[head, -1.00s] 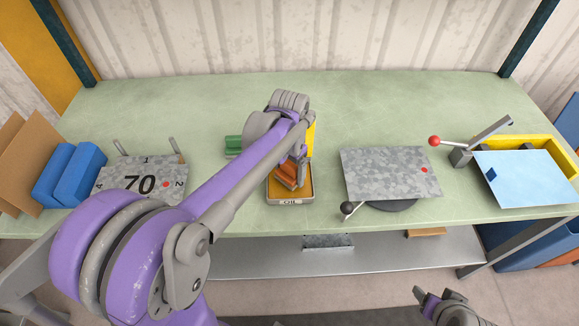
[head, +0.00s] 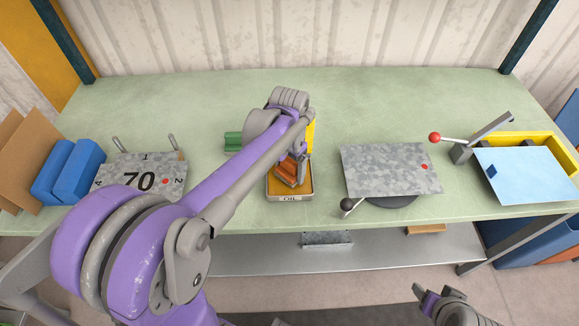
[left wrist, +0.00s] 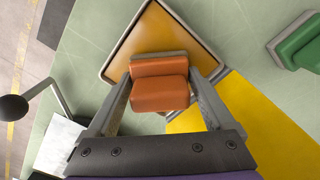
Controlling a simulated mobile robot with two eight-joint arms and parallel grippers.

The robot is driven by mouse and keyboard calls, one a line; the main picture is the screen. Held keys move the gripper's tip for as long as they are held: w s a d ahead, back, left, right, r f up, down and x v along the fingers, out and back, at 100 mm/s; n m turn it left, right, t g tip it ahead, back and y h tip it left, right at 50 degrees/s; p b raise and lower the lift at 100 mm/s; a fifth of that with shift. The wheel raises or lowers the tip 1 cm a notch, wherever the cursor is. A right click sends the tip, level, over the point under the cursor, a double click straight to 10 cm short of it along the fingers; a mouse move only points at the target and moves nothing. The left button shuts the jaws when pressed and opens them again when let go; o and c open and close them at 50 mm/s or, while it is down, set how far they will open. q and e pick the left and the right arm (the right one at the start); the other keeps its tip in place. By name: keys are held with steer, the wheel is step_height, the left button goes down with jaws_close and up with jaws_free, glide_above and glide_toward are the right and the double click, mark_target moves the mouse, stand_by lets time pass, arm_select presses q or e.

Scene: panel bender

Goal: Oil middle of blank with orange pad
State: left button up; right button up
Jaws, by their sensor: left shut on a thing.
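The orange pad (left wrist: 160,84) is between the fingers of my left gripper (left wrist: 160,90), which is shut on it. In the head view the orange pad (head: 290,170) is at or just above the oil tray (head: 290,197), partly behind my left gripper (head: 298,172); I cannot tell whether it touches the oil. The tray also shows in the left wrist view (left wrist: 135,40), with amber inside. The grey mottled blank (head: 385,165) with a red dot lies on a round dark stand right of the tray. My right gripper (head: 425,294) is low at the front, its jaws unclear.
A green pad (head: 233,141) and a yellow sheet (head: 311,136) are behind the tray. A black-knobbed lever (head: 347,204) is before the blank; a red-knobbed lever (head: 435,138) and blue sheet (head: 525,172) are right.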

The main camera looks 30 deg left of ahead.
mark_target(290, 160)
arm_select(q)
steer(key=shift+s+f+b, duration=0.1)
steer(key=shift+f+b, duration=0.2)
steer(key=shift+f, duration=0.2)
arm_select(e)
steer(key=shift+s+f, duration=0.2)
steer(key=shift+f, duration=0.25)
stand_by(0.8)
arm_select(q)
steer(key=shift+r+p, duration=1.7)
steer(key=shift+r, duration=1.95)
arm_select(e)
steer(key=shift+t, duration=0.3)
steer(key=w+r, duration=0.1)
steer(key=r, duration=0.2)
steer(key=w+r, duration=0.1)
steer(key=r, duration=0.1)
steer(key=shift+w, duration=0.3)
steer(key=shift+s, duration=0.15)
arm_select(q)
steer(key=shift+f, duration=0.1)
arm_select(e)
steer(key=shift+f, duration=0.1)
